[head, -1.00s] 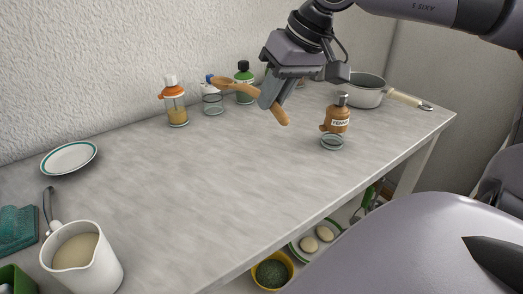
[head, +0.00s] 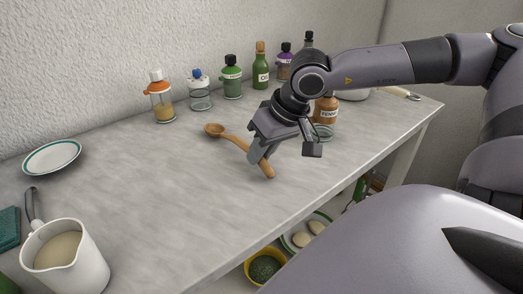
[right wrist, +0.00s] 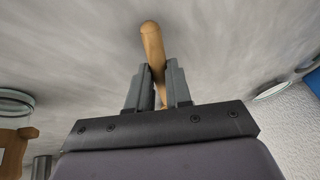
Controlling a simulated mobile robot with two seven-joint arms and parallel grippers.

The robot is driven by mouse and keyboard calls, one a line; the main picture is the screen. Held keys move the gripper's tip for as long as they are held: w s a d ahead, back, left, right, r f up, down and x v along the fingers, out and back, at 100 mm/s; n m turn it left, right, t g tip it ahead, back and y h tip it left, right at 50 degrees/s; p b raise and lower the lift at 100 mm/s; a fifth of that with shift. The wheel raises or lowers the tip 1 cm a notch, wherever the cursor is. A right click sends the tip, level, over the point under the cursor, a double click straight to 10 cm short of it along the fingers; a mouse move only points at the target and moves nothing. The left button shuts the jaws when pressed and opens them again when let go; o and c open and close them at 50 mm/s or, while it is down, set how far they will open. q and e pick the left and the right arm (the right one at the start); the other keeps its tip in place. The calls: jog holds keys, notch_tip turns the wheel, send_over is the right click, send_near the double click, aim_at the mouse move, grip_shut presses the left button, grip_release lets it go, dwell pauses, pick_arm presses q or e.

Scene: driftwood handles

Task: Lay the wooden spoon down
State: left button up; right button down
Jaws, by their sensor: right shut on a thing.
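The wooden spoon (head: 233,138) is in my right gripper (head: 262,158) over the middle of the worktop in the head view. Its bowl points to the back left and its handle end to the front right. My right gripper is shut on the handle. In the right wrist view the handle (right wrist: 152,45) sticks out between the two fingers (right wrist: 158,88), close to the grey surface. I cannot tell whether the spoon touches the worktop (head: 180,190). My left gripper is not in view.
A brown bottle (head: 326,108) stands behind my right gripper. A white jug (head: 66,258) and a plate (head: 52,157) are at left. The worktop's middle left is clear.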

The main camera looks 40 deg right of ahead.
jog(key=shift+f, duration=0.1)
jog(key=c, duration=1)
grip_release()
jog(key=shift+c, duration=0.2)
jog(key=v, duration=0.7)
jog(key=shift+w, duration=0.3)
jog(key=shift+r+p, duration=0.25)
jog(key=shift+p, duration=0.05)
